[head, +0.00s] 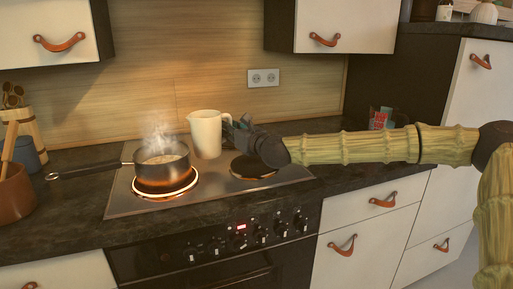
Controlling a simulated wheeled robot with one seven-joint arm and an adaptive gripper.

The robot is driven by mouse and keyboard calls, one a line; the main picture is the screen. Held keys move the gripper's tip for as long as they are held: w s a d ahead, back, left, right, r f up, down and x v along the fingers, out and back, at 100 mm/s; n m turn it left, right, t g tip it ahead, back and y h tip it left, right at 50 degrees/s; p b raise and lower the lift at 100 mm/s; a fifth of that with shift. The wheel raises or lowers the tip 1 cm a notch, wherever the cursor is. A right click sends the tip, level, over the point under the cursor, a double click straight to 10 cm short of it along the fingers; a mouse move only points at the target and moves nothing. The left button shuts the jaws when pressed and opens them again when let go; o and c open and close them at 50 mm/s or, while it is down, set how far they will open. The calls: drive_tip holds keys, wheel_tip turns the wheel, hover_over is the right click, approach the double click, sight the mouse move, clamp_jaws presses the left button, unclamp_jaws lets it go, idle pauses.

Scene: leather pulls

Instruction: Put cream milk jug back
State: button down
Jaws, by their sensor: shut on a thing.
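The cream milk jug (207,135) stands upright at the back of the cooktop (215,194), behind and to the right of the steaming pot. Whether its base touches the surface is hard to tell. My gripper (234,133) reaches in from the right and is shut on the jug at its right side.
A steaming pot (162,160) sits on a glowing front-left burner, its handle pointing left. A dark burner (252,167) lies below my wrist. A red-labelled item (379,119) stands at back right.

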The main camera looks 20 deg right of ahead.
drive_tip(key=shift+r, duration=0.1)
drive_tip(key=s+d+r+m+h+p, duration=0.1)
drive_tip(key=s+d+m+h+p, duration=0.3)
drive_tip(key=d, duration=0.7)
drive_tip(key=s+d+r+m+h+p, duration=0.15)
drive_tip(key=s+d+h+p, duration=0.4)
drive_tip(key=d, duration=0.65)
drive_tip(key=s+d+f+m+g+h+p, duration=0.15)
drive_tip(key=s+d+m+h+p, duration=0.25)
drive_tip(key=s+d, duration=0.4)
drive_tip(key=s+d+f+m+g+h+p, duration=0.1)
drive_tip(key=s+d+m+g+h+p, duration=0.3)
drive_tip(key=s, duration=0.6)
drive_tip(key=shift+n+t+h, duration=0.45)
drive_tip(key=shift+t, duration=0.1)
drive_tip(key=shift+w+d+f+p, duration=0.5)
drive_tip(key=shift+w+d+f, duration=0.3)
drive_tip(key=shift+w+d, duration=1.2)
drive_tip(key=shift+w+d+f+p, duration=0.55)
drive_tip(key=shift+w+d+f, duration=0.3)
drive_tip(key=shift+w+d, duration=1.1)
drive_tip(key=shift+w+d+f+p, duration=0.5)
drive_tip(key=shift+w+d+f, duration=0.3)
drive_tip(key=shift+w+d, duration=1.2)
drive_tip(key=shift+s+f, duration=0.1)
